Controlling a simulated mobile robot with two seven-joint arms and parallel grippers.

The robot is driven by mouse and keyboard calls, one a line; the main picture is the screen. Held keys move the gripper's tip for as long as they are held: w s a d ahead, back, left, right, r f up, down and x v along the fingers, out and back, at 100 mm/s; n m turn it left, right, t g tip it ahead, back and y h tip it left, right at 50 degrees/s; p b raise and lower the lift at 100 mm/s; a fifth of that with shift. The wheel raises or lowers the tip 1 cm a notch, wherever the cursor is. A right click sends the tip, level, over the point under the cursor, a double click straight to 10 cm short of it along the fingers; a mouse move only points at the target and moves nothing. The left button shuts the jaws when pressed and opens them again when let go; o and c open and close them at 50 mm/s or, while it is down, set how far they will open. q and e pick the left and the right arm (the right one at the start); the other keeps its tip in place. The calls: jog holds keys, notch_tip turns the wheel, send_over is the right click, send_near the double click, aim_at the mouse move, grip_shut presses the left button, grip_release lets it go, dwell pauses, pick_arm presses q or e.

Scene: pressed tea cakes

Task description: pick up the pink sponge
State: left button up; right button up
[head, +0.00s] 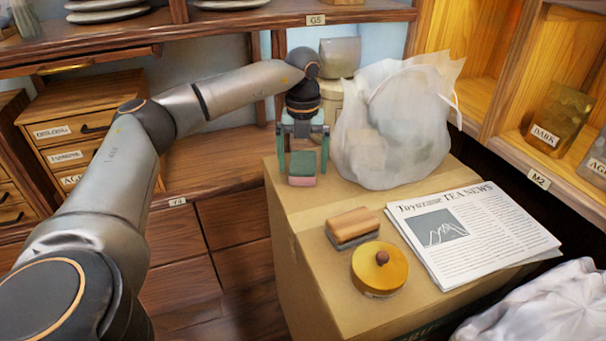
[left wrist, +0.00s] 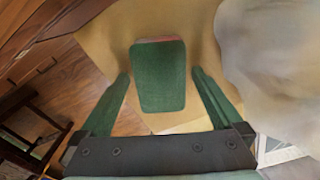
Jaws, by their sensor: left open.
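The pink sponge (head: 302,179) has a green top layer and a pink lower part. It sits on the cardboard box (head: 285,222) near its far left corner. In the left wrist view the sponge (left wrist: 160,78) shows mostly its green top, with a pink edge at the far end. My left gripper (head: 302,163) is open above the sponge, with green fingers on either side of it. In the wrist view the fingers (left wrist: 160,82) show gaps to the sponge on both sides. My right gripper is not in view.
A full white plastic bag (head: 392,135) stands close right of my left gripper. A wooden-backed brush (head: 352,228), a round yellow lidded tin (head: 380,268) and a newspaper (head: 470,230) lie nearer on the box. Shelves stand behind and at right.

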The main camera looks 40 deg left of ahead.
aim_at(301, 163)
pick_arm(q)
jog(key=shift+f, duration=0.15)
jog(key=shift+c, duration=0.2)
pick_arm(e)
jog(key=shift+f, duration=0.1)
pick_arm(q)
jog(key=c, duration=1.4)
jog(key=shift+r, duration=0.4)
jog(key=r, duration=0.1)
jog(key=r+p, duration=0.2)
jog(key=shift+s+r, duration=0.2)
jog(key=shift+s, duration=0.05)
jog(key=shift+s+d+r+p, duration=0.15)
jog(key=shift+s+r+p, duration=0.5)
jog(key=shift+s+r, duration=1.25)
jog(key=shift+s+d+r+p, duration=0.1)
jog(key=shift+s+r+p, duration=0.75)
jog(key=shift+s, duration=1.75)
jog(key=shift+s+d+r+p, duration=0.15)
jog(key=shift+s+r+p, duration=0.25)
jog(key=shift+s+r, duration=1.6)
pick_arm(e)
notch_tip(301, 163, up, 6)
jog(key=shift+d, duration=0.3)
